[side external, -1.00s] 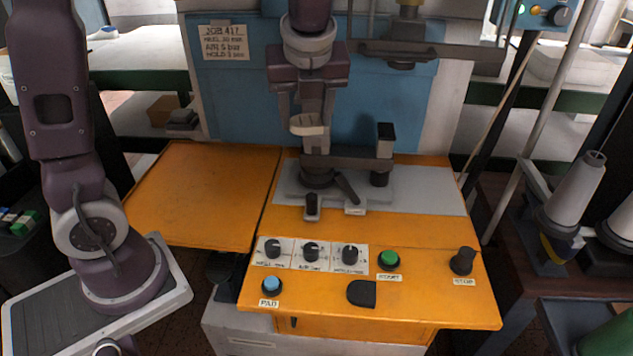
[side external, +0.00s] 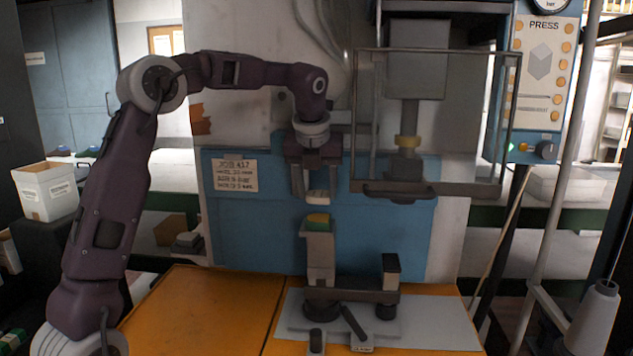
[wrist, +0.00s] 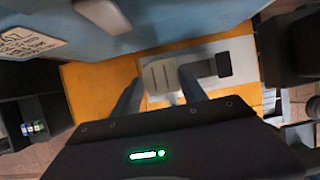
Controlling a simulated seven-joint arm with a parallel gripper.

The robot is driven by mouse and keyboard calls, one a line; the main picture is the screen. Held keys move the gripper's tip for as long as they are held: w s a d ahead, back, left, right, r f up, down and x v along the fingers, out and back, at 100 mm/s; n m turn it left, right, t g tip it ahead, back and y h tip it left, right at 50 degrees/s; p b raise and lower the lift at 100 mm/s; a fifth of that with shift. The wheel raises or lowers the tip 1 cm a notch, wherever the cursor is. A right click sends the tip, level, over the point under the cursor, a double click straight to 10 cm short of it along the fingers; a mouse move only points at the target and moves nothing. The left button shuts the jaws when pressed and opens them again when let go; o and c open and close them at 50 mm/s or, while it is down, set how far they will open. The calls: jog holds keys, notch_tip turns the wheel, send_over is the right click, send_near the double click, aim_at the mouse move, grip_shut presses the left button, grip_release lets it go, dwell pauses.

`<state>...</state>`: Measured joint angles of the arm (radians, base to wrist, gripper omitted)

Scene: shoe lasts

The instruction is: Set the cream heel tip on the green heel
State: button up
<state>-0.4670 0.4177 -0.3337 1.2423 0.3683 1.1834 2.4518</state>
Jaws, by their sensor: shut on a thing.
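My gripper (side external: 317,190) points straight down and is shut on the cream heel tip (side external: 317,197), a small pale block held level between the fingertips. The green heel (side external: 318,225) sits on top of an upright grey post, its upper face yellowish. The tip hangs above the heel, roughly in line with it in the side view, with a small visible gap. In the wrist view a pale, lined block, seemingly the tip (wrist: 160,77), lies between my two fingers; the green heel cannot be made out there.
The post stands on a dark bar fixture (side external: 355,289) over a grey plate (side external: 430,320) on the orange table (side external: 190,305). A press head with a wire guard (side external: 435,190) hangs to the right of my gripper. A blue panel (side external: 235,225) stands behind.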

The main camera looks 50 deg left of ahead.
jog(key=shift+f, duration=1.9)
jog(key=shift+f, duration=0.2)
jog(key=o, duration=1.4)
jog(key=v, duration=0.6)
jog(key=shift+r, duration=0.2)
jog(key=shift+s+d+r, duration=0.1)
jog(key=shift+s+r, duration=0.05)
jog(key=shift+r, duration=0.2)
